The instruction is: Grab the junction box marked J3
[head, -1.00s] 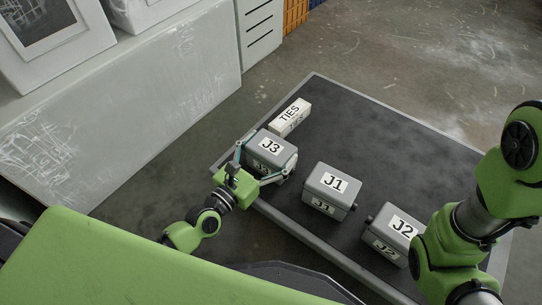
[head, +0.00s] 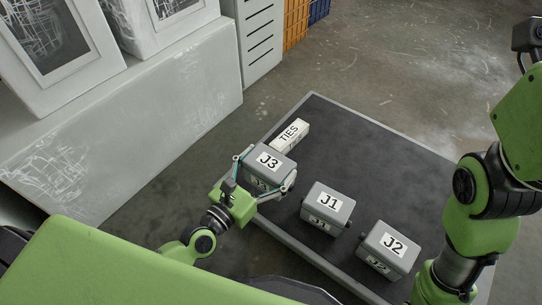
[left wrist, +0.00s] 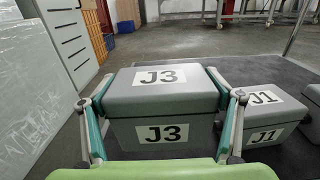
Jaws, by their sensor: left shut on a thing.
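The grey junction box marked J3 (head: 268,163) is at the left end of the dark table top. My left gripper (head: 270,168) is shut on it, with one finger along each side. In the left wrist view, the J3 box (left wrist: 162,105) fills the middle between the two teal-and-grey fingers, upright, with labels on lid and front. It seems slightly raised from the table, but its underside is hidden. My right arm shows at the right edge; its gripper is out of view.
The grey boxes J1 (head: 328,207) and J2 (head: 388,250) stand to the right of J3. A white TIES box (head: 289,134) is just behind J3. The dark table (head: 365,165) is clear behind J1 and J2. A pale cabinet (head: 120,130) stands to the left.

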